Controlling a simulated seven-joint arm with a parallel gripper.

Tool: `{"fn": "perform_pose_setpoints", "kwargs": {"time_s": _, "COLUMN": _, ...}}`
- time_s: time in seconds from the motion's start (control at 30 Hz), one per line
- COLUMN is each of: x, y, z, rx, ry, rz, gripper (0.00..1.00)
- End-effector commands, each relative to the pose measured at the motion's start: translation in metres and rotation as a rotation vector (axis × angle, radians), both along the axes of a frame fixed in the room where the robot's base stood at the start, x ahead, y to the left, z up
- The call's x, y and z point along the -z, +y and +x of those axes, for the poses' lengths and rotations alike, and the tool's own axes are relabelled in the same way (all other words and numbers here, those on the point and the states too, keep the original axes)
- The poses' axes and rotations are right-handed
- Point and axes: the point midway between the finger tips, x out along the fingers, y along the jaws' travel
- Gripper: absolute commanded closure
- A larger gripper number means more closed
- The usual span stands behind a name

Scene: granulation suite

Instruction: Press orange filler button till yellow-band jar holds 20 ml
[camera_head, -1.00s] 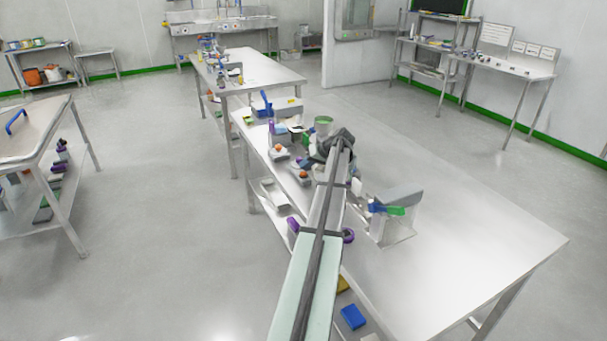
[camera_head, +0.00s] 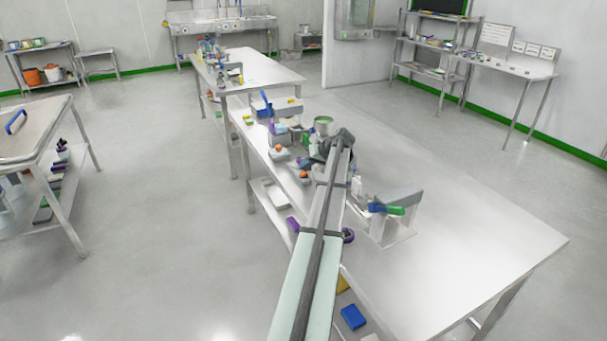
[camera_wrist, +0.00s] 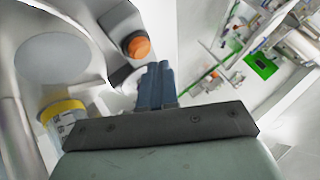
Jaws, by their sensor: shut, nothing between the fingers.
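In the wrist view my gripper (camera_wrist: 159,68) is shut and empty, its blue-grey fingers together. The orange filler button (camera_wrist: 136,45) sits in a dark collar just up and left of the fingertips. A narrow gap shows between them in the picture; I cannot tell the true distance. The jar with the yellow band (camera_wrist: 64,110) stands at the lower left, under the pale filler body (camera_wrist: 88,22). It is partly cut off by my wrist and its fill level cannot be read. In the head view my arm hides the gripper; orange-topped units (camera_head: 279,149) stand left of it.
The steel bench (camera_head: 470,235) has wide free room to the right. A clear-sided stand with blue and green parts (camera_head: 392,212) is close right of my arm. A green-topped container (camera_head: 323,122) and other small items crowd the bench's far left end.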

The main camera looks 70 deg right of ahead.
Motion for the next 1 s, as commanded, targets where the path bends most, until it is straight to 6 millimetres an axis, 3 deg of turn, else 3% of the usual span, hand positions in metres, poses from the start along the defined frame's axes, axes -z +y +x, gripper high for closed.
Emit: {"fn": "perform_pose_setpoints", "kwargs": {"time_s": 1.0, "x": 0.0086, "y": 0.0000, "z": 0.0000, "rx": 0.000, "ry": 0.000, "rz": 0.000, "gripper": 1.00}}
